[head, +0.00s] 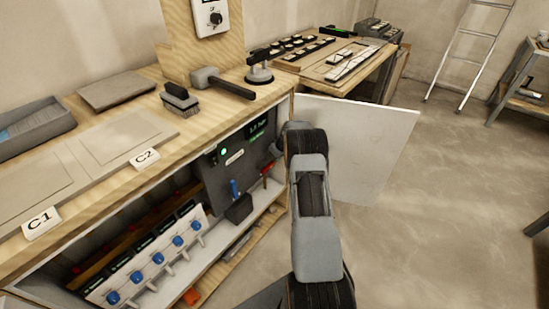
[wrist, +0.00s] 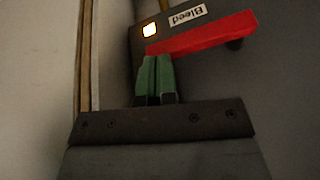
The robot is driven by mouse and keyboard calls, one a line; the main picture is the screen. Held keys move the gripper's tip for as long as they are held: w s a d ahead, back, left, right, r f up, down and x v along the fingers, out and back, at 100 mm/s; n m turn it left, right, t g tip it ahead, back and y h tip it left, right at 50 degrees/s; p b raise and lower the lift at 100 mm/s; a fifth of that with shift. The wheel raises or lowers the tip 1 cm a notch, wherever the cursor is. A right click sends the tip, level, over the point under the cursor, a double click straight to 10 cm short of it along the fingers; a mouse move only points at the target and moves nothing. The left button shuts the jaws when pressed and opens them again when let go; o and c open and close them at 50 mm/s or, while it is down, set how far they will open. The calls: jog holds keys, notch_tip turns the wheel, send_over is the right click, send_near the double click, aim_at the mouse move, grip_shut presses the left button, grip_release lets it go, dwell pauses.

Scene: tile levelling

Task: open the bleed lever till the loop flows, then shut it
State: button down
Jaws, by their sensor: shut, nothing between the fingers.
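The red bleed lever (wrist: 205,35) lies slanted across the upper part of the wrist view, beside the "Bleed" label (wrist: 188,16), which reads upside down. A lit lamp (wrist: 150,30) glows near the lever's left end. My gripper (wrist: 157,58) is shut and empty, its green fingertips right at the lever's left end; I cannot tell whether they touch it. In the head view the red lever (head: 268,168) shows partly on the dark control panel (head: 212,168) under the bench. My gripper is hidden behind my arm there.
The panel has a green lamp (head: 224,152) and a small display (head: 258,129). A white open door (head: 375,140) stands right of my arm. A blue-knobbed manifold (head: 150,262) sits at lower left. The wooden bench top (head: 185,130) overhangs the panel.

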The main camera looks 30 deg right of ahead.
jog(key=shift+f+b, duration=0.35)
jog(key=shift+b, duration=0.05)
dwell(0.4)
jog(key=p+v, duration=0.2)
jog(key=v, duration=1.2)
jog(key=shift+r, duration=0.15)
